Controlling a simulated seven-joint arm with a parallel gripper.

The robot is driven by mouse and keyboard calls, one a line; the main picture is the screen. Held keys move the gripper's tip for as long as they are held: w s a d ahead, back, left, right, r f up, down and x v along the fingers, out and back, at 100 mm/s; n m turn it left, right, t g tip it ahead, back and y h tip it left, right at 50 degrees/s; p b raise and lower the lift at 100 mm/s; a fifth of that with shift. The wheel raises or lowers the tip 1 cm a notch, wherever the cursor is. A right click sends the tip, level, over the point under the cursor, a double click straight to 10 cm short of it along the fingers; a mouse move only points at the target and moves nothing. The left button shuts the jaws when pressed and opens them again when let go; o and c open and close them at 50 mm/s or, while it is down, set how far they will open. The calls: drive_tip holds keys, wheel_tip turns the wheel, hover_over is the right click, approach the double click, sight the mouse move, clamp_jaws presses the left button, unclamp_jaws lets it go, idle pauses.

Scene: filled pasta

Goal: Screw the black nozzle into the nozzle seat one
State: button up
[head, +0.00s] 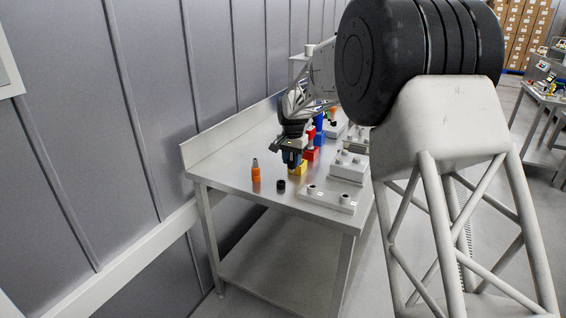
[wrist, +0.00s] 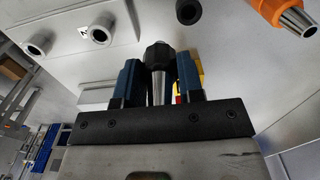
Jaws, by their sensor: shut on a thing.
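My gripper (head: 291,160) is above the table, shut on the black nozzle. In the wrist view the two blue fingers of my gripper (wrist: 157,78) stand on either side of the black nozzle (wrist: 159,55), which has a dark collar and a metal tapered body. In the head view the nozzle is too small and covered to make out. A grey plate (head: 328,198) at the table's front right carries two round seats, a left one (head: 311,189) and a right one (head: 345,198). The seats also show at upper left in the wrist view (wrist: 103,29). The nozzle is apart from both. I cannot tell which is seat one.
An orange nozzle (head: 256,173) stands upright on the table's left part. A black ring-shaped piece (head: 281,185) is between it and the plate. A yellow block (head: 298,168) is near my gripper. Red and blue blocks (head: 311,154) and a grey box (head: 348,167) stand behind.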

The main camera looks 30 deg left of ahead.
drive_tip(key=d+r, duration=0.2)
drive_tip(key=d, duration=0.8)
drive_tip(key=d+r, duration=0.1)
drive_tip(key=d, duration=0.9)
drive_tip(key=shift+s+d+r, duration=0.25)
drive_tip(key=shift+s+r, duration=0.05)
drive_tip(key=shift+r, duration=0.1)
drive_tip(key=shift+f, duration=2.9)
drive_tip(key=shift+f, duration=1.3)
idle(0.5)
drive_tip(key=o, duration=1.3)
